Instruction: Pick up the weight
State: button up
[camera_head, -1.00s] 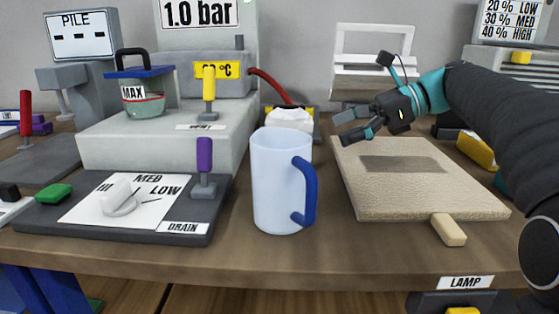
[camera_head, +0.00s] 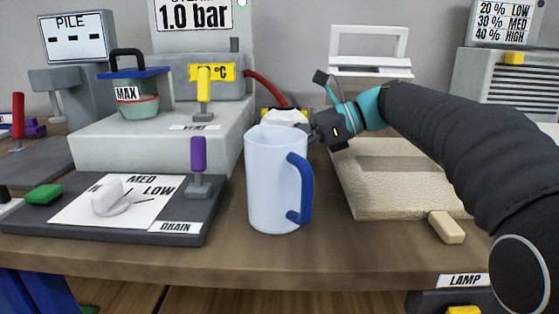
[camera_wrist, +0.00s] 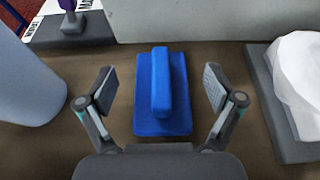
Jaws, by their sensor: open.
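A blue block with a raised bar handle along its top (camera_wrist: 161,92), which looks like the weight, lies on the brown table in the wrist view. My gripper (camera_wrist: 160,88) is open, with one finger on each side of the blue block and a gap on both sides. I cannot tell how far above it the fingers are. In the head view my gripper (camera_head: 312,132) is behind the white jug, which hides its fingertips and the blue block.
The white jug with a blue handle (camera_head: 273,180) stands close in front and shows at the left of the wrist view (camera_wrist: 25,80). A white crumpled thing on a grey base (camera_wrist: 300,70) is at the right. A beige board (camera_head: 390,190) lies right of the jug.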

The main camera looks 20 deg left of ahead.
jog(key=x, duration=0.3)
jog(key=shift+a, duration=0.15)
grip_shut()
jog(key=shift+r, duration=0.15)
jog(key=shift+r, duration=0.15)
